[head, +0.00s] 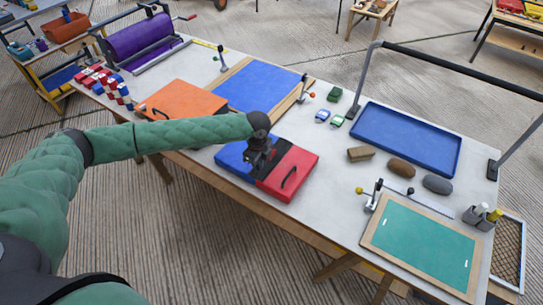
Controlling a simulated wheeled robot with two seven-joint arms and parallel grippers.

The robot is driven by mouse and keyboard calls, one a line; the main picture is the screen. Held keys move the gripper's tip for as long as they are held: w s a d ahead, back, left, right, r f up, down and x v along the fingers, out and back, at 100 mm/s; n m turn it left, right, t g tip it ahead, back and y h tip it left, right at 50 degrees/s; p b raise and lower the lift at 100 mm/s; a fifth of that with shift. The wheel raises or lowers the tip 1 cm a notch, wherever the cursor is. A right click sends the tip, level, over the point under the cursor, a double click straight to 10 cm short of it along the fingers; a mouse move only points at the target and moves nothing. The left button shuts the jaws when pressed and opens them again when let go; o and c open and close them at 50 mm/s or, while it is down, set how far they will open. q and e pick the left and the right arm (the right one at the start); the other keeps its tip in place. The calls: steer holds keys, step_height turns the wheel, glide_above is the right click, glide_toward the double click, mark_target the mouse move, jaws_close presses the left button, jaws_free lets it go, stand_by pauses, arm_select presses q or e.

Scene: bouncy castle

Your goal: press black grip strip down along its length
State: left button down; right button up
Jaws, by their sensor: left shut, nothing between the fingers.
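A panel with a blue part (232,158) and a red part (301,162) lies near the front edge of the long table. A short, curved black strip (289,178) shows on the red part; it looks like the grip strip, and its near end seems slightly raised. My left arm reaches in from the left. My left gripper (262,172) is shut and empty, pointing down over where blue and red meet, left of the strip. I cannot tell whether its tips touch the panel. The gripper hides part of the seam. My right gripper is not in view.
An orange panel (183,100) and a blue sheet on a wooden board (256,87) lie behind on the table (334,160). A blue tray (407,138), a brown block (361,154), two rounded blocks and a framed green panel (422,243) are right. Clamps stand between.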

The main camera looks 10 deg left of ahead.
arm_select(q)
steer(key=shift+r+p, duration=1.6)
steer(key=shift+r, duration=0.6)
